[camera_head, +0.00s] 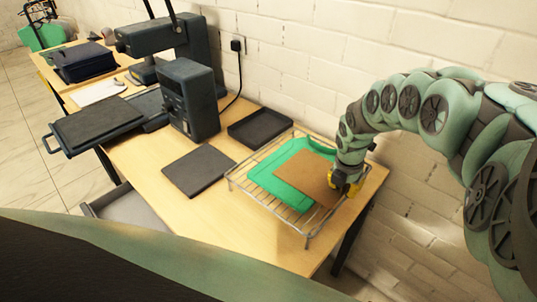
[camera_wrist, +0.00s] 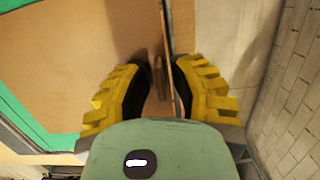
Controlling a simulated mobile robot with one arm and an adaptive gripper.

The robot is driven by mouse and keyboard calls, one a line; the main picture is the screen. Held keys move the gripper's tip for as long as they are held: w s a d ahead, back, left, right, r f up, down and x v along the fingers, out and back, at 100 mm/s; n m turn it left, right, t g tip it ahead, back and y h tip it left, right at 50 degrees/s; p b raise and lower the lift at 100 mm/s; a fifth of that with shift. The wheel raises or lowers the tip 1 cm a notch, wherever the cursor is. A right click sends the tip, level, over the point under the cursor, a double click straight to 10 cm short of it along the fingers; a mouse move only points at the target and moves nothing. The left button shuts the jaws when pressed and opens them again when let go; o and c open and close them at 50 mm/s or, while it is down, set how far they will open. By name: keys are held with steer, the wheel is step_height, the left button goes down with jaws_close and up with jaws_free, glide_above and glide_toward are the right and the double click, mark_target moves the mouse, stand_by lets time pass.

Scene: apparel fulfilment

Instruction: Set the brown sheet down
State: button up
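The brown sheet (camera_head: 302,175) is a flat, stiff-looking panel over the green garment (camera_head: 277,181), which lies on a wire rack (camera_head: 265,209). The sheet looks flat, covering the garment's right part; whether it touches fully is unclear. My gripper (camera_head: 345,185) points down at the sheet's right edge. In the wrist view the sheet (camera_wrist: 60,60) fills the left side, and the yellow fingers of my gripper (camera_wrist: 160,90) stand either side of a narrow gap. A small upright brown tab (camera_wrist: 158,74) shows in that gap, with no clear contact at the pads.
The rack stands at the right of a wooden table (camera_head: 150,170), near the brick wall. A dark tray (camera_head: 260,128) and a dark flat panel (camera_head: 199,170) lie left of it. A dark press machine (camera_head: 187,98) stands further left. Bare table shows in front of the panel.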

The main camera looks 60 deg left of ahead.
jaws_close()
stand_by(0.4)
steer(key=shift+r, duration=0.15)
steer(key=shift+r, duration=0.5)
steer(key=shift+w+d+r, duration=0.1)
steer(key=shift+w+r, duration=0.1)
steer(key=shift+r, duration=0.85)
steer(key=shift+s+r, duration=0.35)
steer(key=shift+s, duration=0.35)
steer(key=s+d+p, duration=0.1)
steer(key=s+p, duration=0.1)
steer(key=s, duration=0.2)
steer(key=s+d+p, duration=0.1)
steer(key=s+p, duration=0.2)
steer(key=s, duration=0.1)
steer(key=s+d+r+p, duration=0.1)
steer(key=s+p, duration=0.2)
steer(key=s, duration=0.2)
steer(key=shift+d, duration=0.15)
steer(key=shift+s+d+p, duration=0.15)
steer(key=shift+s+p, duration=0.5)
steer(key=shift+s, duration=0.15)
